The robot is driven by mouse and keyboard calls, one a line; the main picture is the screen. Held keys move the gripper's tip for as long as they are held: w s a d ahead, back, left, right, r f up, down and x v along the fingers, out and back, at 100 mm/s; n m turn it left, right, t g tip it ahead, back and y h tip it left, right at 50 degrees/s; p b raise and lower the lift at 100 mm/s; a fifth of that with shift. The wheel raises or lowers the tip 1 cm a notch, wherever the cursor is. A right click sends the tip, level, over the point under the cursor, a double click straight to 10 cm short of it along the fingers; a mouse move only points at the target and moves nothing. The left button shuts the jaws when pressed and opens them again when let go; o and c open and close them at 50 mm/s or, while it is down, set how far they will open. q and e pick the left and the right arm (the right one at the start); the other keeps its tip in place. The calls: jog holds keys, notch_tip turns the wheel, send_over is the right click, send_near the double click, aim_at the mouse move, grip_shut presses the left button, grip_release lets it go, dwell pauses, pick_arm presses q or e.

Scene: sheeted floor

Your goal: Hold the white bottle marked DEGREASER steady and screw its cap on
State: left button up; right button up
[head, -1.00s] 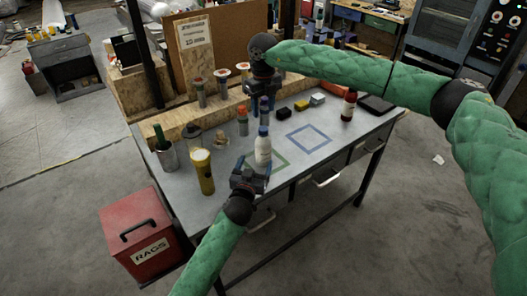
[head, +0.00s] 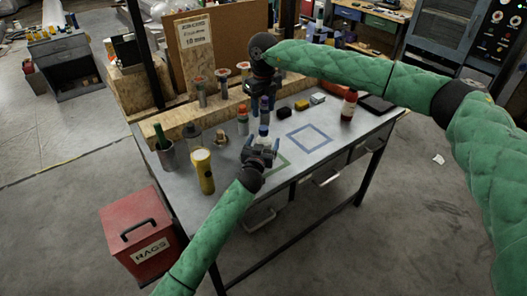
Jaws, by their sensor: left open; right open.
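The white bottle (head: 264,141) stands upright on the workbench at the green outlined square (head: 282,163), its label not readable. A dark blue part (head: 263,130) is at its top; I cannot tell whether this cap is seated or loose. My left gripper (head: 261,149) is open with its fingers at the bottle's body, hiding most of it; I cannot tell whether they touch it. My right gripper (head: 264,92) is open and points down above the bottle. A bluish-purple piece (head: 264,104) shows just below its fingers, in line with the bottle.
A yellow-topped container (head: 203,170), a can with a green-handled item (head: 165,150) and an orange-topped bottle (head: 243,120) stand left. Small blocks (head: 301,104) and a red bottle (head: 349,105) stand right. The blue outlined square (head: 309,138) is empty. A red RAGS bin (head: 140,240) stands on the floor.

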pick_arm(q)
grip_shut()
pick_arm(e)
jog(key=n, duration=0.5)
jog(key=shift+n, duration=0.4)
jog(key=n, duration=0.5)
jog(key=shift+n, duration=0.4)
jog(key=n, duration=1)
jog(key=shift+n, duration=0.4)
jog(key=shift+f, duration=0.1)
